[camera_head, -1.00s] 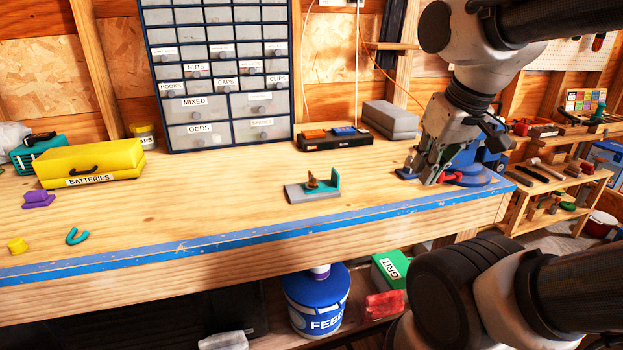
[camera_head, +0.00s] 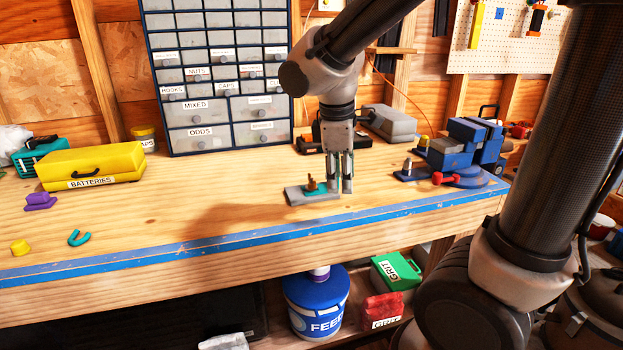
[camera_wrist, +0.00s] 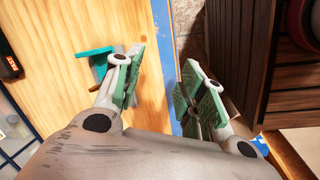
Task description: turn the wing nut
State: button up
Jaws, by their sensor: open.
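The wing nut (camera_head: 312,184) is a small brown-orange piece standing on a grey block with a teal upright plate, the fixture (camera_head: 310,198), on the workbench near its front edge. My gripper (camera_head: 341,190) points down at the right end of the fixture, beside the teal plate and apart from the wing nut. In the wrist view my gripper (camera_wrist: 158,92) has its two green-padded fingers spread with nothing between them. The teal plate (camera_wrist: 95,62) shows there left of the left finger.
A blue vise (camera_head: 455,165) stands to the right on the bench, and a drawer cabinet (camera_head: 215,80) stands behind. A yellow batteries case (camera_head: 90,164) is at the left. The bench between the case and the fixture is clear.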

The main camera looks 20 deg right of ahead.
aim_at(311, 182)
jog(key=w+a+n+t+h, duration=0.15)
jog(key=w+a+n, duration=0.35)
jog(key=w+n, duration=0.75)
jog(key=f+n, duration=0.1)
jog(key=f, duration=0.1)
jog(key=d+f+n, duration=0.1)
jog(key=f, duration=0.1)
jog(key=s+d+f+n, duration=0.1)
jog(key=f+n, duration=0.1)
jog(key=shift+s+t+y, duration=0.1)
jog(key=shift+t+y, duration=0.15)
jog(key=shift+t, duration=0.1)
grip_shut()
